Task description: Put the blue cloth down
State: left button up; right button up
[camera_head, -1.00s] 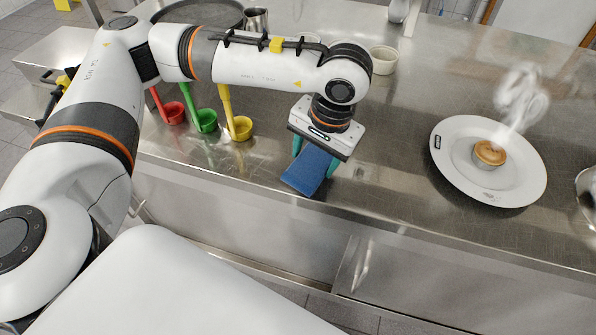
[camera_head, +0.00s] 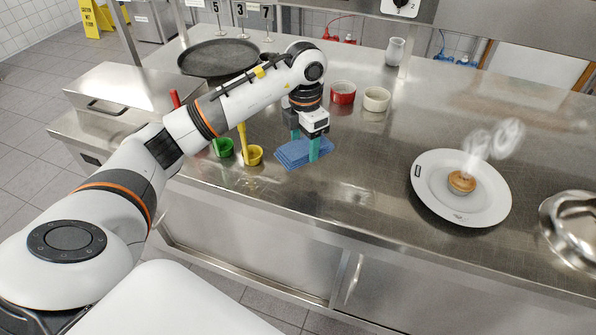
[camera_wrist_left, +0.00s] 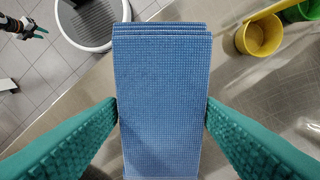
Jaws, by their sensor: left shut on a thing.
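The blue cloth (camera_head: 290,156) is a folded flat pad, low over or on the steel counter (camera_head: 350,200); I cannot tell whether it touches the surface. My left gripper (camera_head: 304,147) is shut on it, with a teal finger on each side. The wrist view shows the folded cloth (camera_wrist_left: 162,90) between the two ridged teal fingers (camera_wrist_left: 163,118), its layered edge at the top.
Green (camera_head: 224,148) and yellow (camera_head: 253,156) scoops stand left of the cloth. Red (camera_head: 343,93) and cream (camera_head: 376,99) bowls stand behind. Bare counter lies between cloth and plate.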

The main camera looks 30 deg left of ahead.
pick_arm(q)
jog(key=shift+a+n, duration=0.65)
jog(key=shift+n, duration=0.15)
jog(key=shift+a+f+n, duration=0.2)
jog(key=shift+a+n, duration=0.05)
jog(key=shift+n, duration=0.15)
jog(key=p, duration=0.2)
send_over(298, 179)
notch_tip(298, 179, down, 5)
jog(key=shift+f, duration=0.15)
jog(key=shift+f+p, duration=0.45)
jog(key=shift+f, duration=2.05)
jog(key=o, duration=0.9)
pick_arm(e)
notch_tip(298, 179, up, 3)
jog(key=shift+d, duration=0.1)
